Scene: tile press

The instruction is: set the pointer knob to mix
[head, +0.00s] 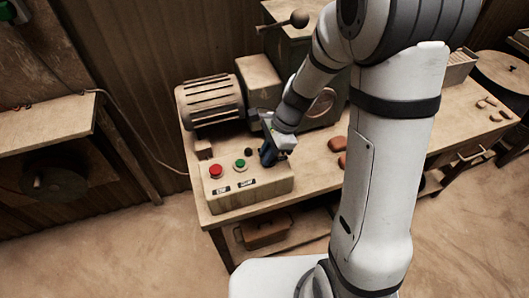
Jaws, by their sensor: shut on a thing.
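The beige control box (264,187) sits at the front left of the bench. My gripper (267,155) comes down onto the right end of its top panel, with dark fingers close together there. It is shut on what I take to be the pointer knob; the fingers and wrist hide it. I cannot see which way its pointer faces or read any mix mark.
A red button (215,171), a green button (240,163) and a small black control (248,152) stand left of my gripper. A ribbed motor (209,100) stands behind. Reddish tiles (337,144) lie on the bench (312,170) to the right.

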